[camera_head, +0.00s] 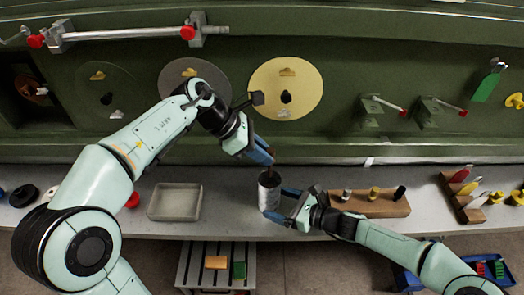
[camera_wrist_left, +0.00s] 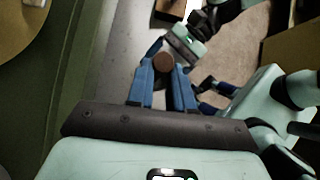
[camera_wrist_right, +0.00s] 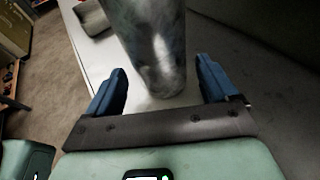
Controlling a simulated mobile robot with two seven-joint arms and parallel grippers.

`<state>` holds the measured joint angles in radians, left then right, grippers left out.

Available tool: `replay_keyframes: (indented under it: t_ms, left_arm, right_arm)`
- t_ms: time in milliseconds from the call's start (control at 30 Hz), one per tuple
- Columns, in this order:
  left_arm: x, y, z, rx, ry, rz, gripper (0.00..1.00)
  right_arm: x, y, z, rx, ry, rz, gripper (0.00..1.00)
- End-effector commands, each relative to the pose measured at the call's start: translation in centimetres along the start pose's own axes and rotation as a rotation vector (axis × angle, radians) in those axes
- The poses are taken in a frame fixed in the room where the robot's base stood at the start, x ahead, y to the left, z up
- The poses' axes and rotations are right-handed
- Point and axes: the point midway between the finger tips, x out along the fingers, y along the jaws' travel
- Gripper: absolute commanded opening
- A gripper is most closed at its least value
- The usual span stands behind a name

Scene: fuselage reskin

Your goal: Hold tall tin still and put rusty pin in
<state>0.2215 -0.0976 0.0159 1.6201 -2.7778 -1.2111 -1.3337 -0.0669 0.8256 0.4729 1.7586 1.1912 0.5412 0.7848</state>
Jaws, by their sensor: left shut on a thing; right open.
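The tall tin (camera_head: 269,194), a dark grey cylinder, stands upright on the grey bench. It also shows in the right wrist view (camera_wrist_right: 150,45), between the fingers. My left gripper (camera_head: 267,160) is directly above the tin, shut on the rusty pin. The pin's round brown end shows between the fingertips in the left wrist view (camera_wrist_left: 164,64). Whether the pin's lower end has entered the tin's mouth cannot be told. My right gripper (camera_head: 281,203) is open low at the tin's right side, with a finger on either side of it in the right wrist view (camera_wrist_right: 160,85).
A shallow grey tray (camera_head: 175,202) lies on the bench to the left. A wooden block (camera_head: 370,206) with several pegs stands right of the tin, close to my right wrist. A rack of coloured tools (camera_head: 465,200) is further right. The green panel rises behind.

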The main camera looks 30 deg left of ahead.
Motion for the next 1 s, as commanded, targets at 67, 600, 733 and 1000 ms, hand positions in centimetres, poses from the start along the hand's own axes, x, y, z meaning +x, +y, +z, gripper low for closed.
replay_keyframes:
  t_ms: [67,600,733,1000]
  left_arm:
    - [0.0,0.0,0.0,0.0,0.0,0.0,0.0]
    - [0.0,0.0,0.0,0.0,0.0,0.0,0.0]
    - [0.0,0.0,0.0,0.0,0.0,0.0,0.0]
    - [0.0,0.0,0.0,0.0,0.0,0.0,0.0]
  right_arm:
    - [1.1,0.1,0.0,0.0,0.0,0.002,0.86]
    - [2.8,0.0,0.0,0.0,0.001,-0.001,0.86]
    - [2.8,0.0,0.0,0.0,0.001,-0.001,0.54]
    - [2.8,0.0,0.0,0.0,0.001,-0.001,0.51]
